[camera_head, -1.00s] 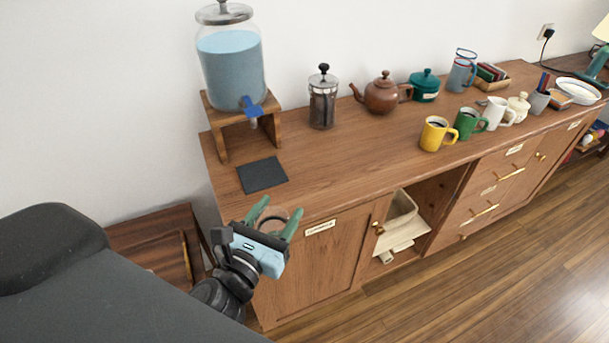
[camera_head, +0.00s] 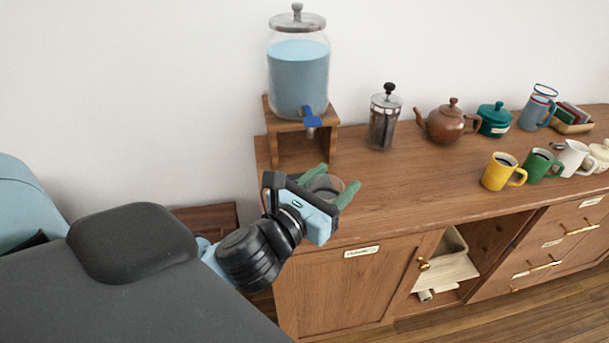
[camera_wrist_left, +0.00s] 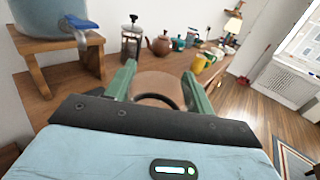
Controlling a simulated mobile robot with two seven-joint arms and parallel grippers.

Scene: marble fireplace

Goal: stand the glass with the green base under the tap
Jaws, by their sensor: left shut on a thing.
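My left gripper (camera_head: 338,181) is shut on a clear glass (camera_head: 322,184), held between its green fingers over the front left of the wooden sideboard. In the left wrist view the glass (camera_wrist_left: 158,86) shows between the fingertips (camera_wrist_left: 158,70), with its round rim towards me. The base of the glass is hidden, so I cannot see its colour. The blue tap (camera_head: 311,118) is on the front of the water dispenser (camera_head: 298,75), just behind and above the glass. The tap also shows at upper left in the left wrist view (camera_wrist_left: 84,22). My right gripper is out of view.
The dispenser stands on a wooden stand (camera_head: 274,133). To its right are a cafetiere (camera_head: 383,122), a brown teapot (camera_head: 447,123) and a teal pot (camera_head: 495,120). A yellow mug (camera_head: 498,173) and a green mug (camera_head: 538,165) stand near the front edge. The sideboard (camera_head: 400,180) is clear between.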

